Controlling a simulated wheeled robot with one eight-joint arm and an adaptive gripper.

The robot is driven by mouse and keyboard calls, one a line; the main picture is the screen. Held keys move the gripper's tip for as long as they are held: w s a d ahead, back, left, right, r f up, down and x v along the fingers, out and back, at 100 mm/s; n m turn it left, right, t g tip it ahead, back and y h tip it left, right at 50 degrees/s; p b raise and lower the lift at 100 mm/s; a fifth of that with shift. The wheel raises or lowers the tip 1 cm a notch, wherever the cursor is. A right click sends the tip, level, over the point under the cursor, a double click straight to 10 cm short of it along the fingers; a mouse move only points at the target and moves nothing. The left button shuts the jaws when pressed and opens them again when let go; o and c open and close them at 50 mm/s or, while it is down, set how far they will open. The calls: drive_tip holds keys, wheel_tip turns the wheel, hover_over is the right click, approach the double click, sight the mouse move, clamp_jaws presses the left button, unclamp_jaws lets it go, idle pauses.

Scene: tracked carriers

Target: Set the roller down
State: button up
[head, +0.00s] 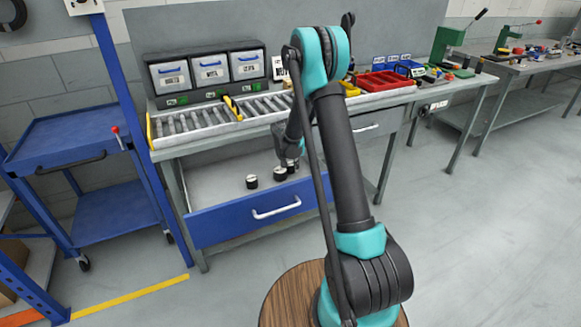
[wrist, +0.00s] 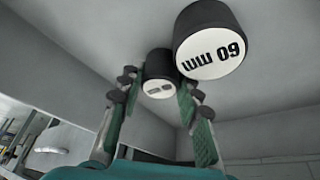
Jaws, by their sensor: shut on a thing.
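My gripper (wrist: 157,88) is shut on a black roller (wrist: 160,68) with a pale end face, held between its two fingers in the wrist view. A second black roller (wrist: 210,40), its white end marked "60 mm" upside down, sits close beside it. In the head view, my gripper (head: 289,160) is down inside the open blue drawer (head: 262,214). Black rollers with pale tops stand in the drawer, one at the left (head: 252,182) and one nearer the gripper (head: 280,174). I cannot tell whether the held roller touches the drawer floor.
The bench above carries a roller track (head: 195,123) and labelled bins (head: 210,70). Red trays (head: 385,82) stand at the right. A blue cart (head: 75,135) and blue post are at the left. The drawer's left part is bare.

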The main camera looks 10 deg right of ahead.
drive_tip(key=shift+f, duration=0.25)
drive_tip(key=o, duration=1.2)
drive_tip(key=shift+o, duration=0.2)
drive_tip(key=v, duration=1.1)
drive_tip(key=s+d+r+n, duration=0.1)
drive_tip(key=s+d+r, duration=0.3)
drive_tip(key=s, duration=0.6)
drive_tip(key=s+d+n+y, duration=0.1)
drive_tip(key=s+n, duration=0.1)
drive_tip(key=s, duration=1.1)
drive_tip(key=s+d+n+y, duration=0.1)
drive_tip(key=s+d+n, duration=0.1)
drive_tip(key=s, duration=1.2)
drive_tip(key=shift+w+d+f, duration=0.1)
drive_tip(key=shift+f, duration=0.05)
